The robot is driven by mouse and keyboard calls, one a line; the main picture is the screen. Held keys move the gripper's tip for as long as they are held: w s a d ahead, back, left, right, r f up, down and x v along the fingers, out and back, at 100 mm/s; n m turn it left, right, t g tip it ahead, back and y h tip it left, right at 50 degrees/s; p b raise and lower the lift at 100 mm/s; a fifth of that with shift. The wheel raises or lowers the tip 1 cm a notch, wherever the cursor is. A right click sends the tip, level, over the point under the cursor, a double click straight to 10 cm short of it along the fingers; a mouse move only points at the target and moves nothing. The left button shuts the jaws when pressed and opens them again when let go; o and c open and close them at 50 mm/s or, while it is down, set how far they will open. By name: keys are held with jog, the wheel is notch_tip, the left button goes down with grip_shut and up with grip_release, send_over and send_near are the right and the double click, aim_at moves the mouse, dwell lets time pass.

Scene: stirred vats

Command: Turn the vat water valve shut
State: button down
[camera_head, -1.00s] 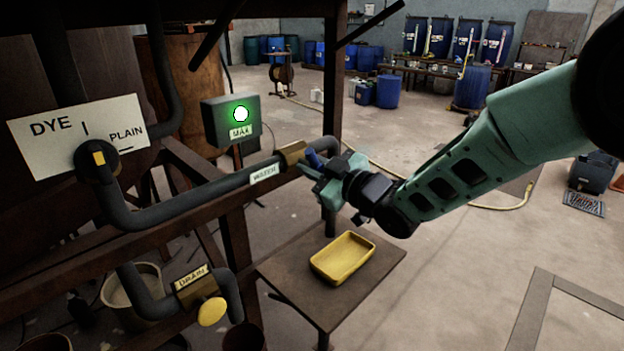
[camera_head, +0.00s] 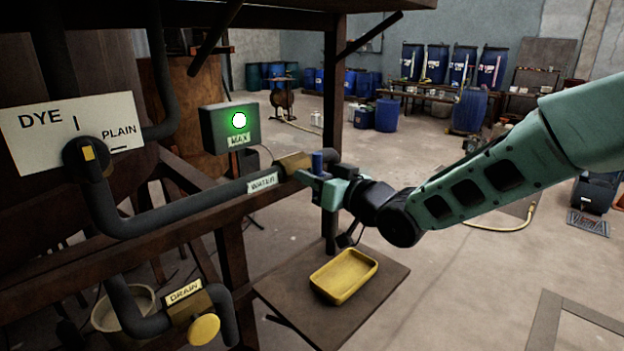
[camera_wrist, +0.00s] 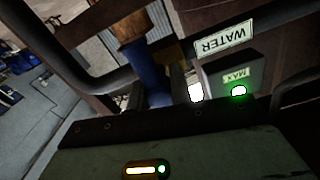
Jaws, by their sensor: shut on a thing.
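The water valve has a brass body (camera_head: 293,163) on a dark pipe, beside a "WATER" label (camera_head: 263,182). In the wrist view the blue handle (camera_wrist: 148,72) runs from the brass part (camera_wrist: 130,28) down between my gripper's fingers (camera_wrist: 163,98). My gripper is shut on the handle, and its fingers partly hide the handle's lower end. A box with a lit green light (camera_head: 239,120) and a "MAX" label stands behind the pipe; it also shows in the wrist view (camera_wrist: 238,90).
A "DYE / PLAIN" plate with a dark knob (camera_head: 87,153) is at the left. A drain valve with a yellow handle (camera_head: 204,329) sits below. A yellow tray (camera_head: 344,276) lies on a low shelf (camera_head: 385,290). A rusty post stands close behind my gripper.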

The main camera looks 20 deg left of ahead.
dwell(0.4)
jog(key=c, duration=1.3)
grip_release()
jog(key=b+v, duration=0.4)
jog(key=v, duration=1.3)
jog(key=shift+d, duration=0.2)
jog(key=shift+s, duration=0.15)
jog(key=s+d+f+m+h, duration=0.2)
jog(key=s+d+f+h, duration=0.4)
jog(key=d+f+h, duration=0.25)
jog(key=s+d+f+g+h, duration=0.1)
jog(key=s+d+g+h, duration=0.2)
jog(key=s+d, duration=0.3)
jog(key=s+d+f+m+g+h, duration=0.1)
jog(key=s+d, duration=0.5)
jog(key=s, duration=0.6)
jog(key=f+g+h, duration=0.1)
jog(key=g+h, duration=0.1)
jog(key=h, duration=0.1)
jog(key=shift+f+m+g, duration=0.2)
jog(key=shift+m+g, duration=0.1)
jog(key=shift+g, duration=0.1)
